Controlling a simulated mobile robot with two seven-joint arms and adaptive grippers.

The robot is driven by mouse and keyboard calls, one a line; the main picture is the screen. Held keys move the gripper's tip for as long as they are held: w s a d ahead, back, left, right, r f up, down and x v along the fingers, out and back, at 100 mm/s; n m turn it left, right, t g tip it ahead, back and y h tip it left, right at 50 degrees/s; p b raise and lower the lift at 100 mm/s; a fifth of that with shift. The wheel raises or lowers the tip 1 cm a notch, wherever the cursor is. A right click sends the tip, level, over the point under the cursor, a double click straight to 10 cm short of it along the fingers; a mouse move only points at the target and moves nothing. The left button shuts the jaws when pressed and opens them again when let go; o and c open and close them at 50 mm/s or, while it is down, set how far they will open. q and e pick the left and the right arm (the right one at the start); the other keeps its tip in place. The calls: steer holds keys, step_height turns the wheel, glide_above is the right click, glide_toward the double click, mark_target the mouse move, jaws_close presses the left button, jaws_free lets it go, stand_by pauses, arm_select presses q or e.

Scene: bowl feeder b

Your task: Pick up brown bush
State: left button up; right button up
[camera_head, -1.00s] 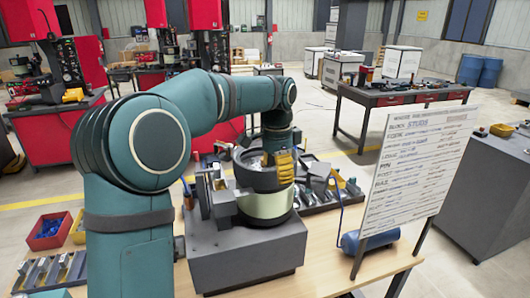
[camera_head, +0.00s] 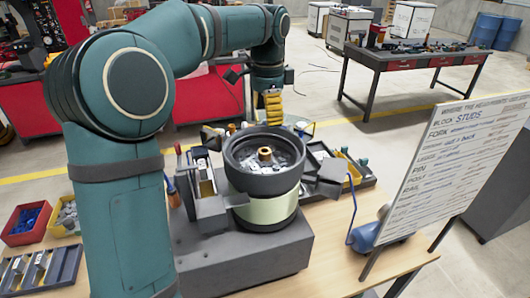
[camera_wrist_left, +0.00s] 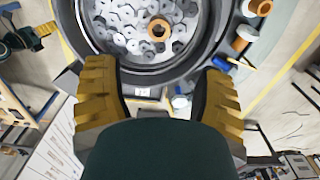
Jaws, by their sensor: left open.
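The brown bush (camera_head: 264,155) stands in the dark round bowl (camera_head: 232,152) of the feeder, on a layer of grey flat parts. In the left wrist view the bush (camera_wrist_left: 158,27) shows as a ring with a dark hole, near the top. My left gripper (camera_head: 273,108) has yellow ribbed fingers and hangs above the far side of the bowl, apart from the bush. In the left wrist view the left gripper (camera_wrist_left: 160,75) is open and empty, its fingers wide apart by the bowl's rim. My right gripper does not show.
The feeder's grey base (camera_head: 240,262) stands on a wooden table (camera_head: 340,240). A whiteboard (camera_head: 450,165) stands at the right, with a blue tank (camera_head: 385,228) beside it. Red (camera_head: 25,222) and yellow bins (camera_head: 62,216) sit at the left. Trays lie behind the feeder.

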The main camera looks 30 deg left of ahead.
mark_target(265, 151)
arm_select(q)
step_height(265, 151, down, 6)
steer(key=shift+f+b, duration=0.2)
steer(key=shift+b, duration=0.25)
steer(key=shift+s+a+f+b, duration=0.1)
steer(key=shift+s+f+b, duration=0.1)
steer(key=shift+f, duration=1.15)
steer(key=shift+s+a+f+b, duration=0.1)
steer(key=shift+s+f+b, duration=0.1)
steer(key=shift+f, duration=1.1)
jaws_close()
